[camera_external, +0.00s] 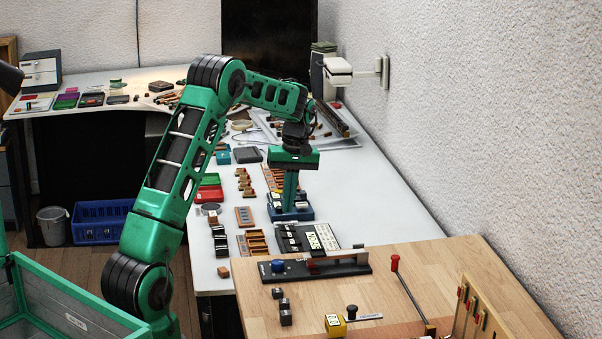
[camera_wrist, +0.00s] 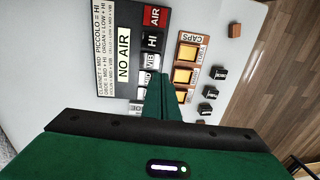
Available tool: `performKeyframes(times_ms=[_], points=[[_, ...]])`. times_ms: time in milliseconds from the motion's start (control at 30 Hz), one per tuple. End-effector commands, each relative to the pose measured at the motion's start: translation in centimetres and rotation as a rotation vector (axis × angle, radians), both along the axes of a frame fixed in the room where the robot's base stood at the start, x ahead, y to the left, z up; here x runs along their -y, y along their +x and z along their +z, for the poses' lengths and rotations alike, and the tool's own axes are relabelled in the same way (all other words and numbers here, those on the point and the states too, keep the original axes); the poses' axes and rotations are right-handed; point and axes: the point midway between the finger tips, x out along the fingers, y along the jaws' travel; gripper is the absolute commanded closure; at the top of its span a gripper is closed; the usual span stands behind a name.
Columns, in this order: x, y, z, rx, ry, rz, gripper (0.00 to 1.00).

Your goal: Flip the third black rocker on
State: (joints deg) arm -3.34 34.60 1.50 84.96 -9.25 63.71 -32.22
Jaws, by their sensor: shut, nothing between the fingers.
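A dark panel with a white "NO AIR" label (camera_wrist: 124,55) lies on the bench. It also shows in the external view (camera_external: 305,238). Along its edge is a row of rocker tabs: a red "AIR" (camera_wrist: 155,16), a black "HI" (camera_wrist: 152,42), a "VIB" tab (camera_wrist: 150,62), and more partly hidden by my fingers. Which one is the third black rocker I cannot tell. My gripper (camera_wrist: 160,82) is shut and empty, pointing down beside the lower tabs. In the external view my gripper (camera_external: 290,208) is over a blue-based block (camera_external: 302,215); contact is unclear.
A wooden "CAPS" tray (camera_wrist: 187,60) stands close beside the panel, with several black blocks (camera_wrist: 220,73) and a brown cube (camera_wrist: 234,30) beyond. A wooden table (camera_external: 375,262) with a black-based device (camera_external: 350,267) is nearer the camera. The bench strip along the wall (camera_external: 385,210) is clear.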

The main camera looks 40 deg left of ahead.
Motion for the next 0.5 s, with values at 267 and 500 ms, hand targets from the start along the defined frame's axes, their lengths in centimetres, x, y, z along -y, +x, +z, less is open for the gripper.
performKeyframes(times_ms=[267, 500], points=[[-0.4, -0.4, 4.4, 0.001, 0.000, -0.001, 1.00], [-0.5, -0.6, 5.5, 0.000, 0.000, -0.001, 1.00]])
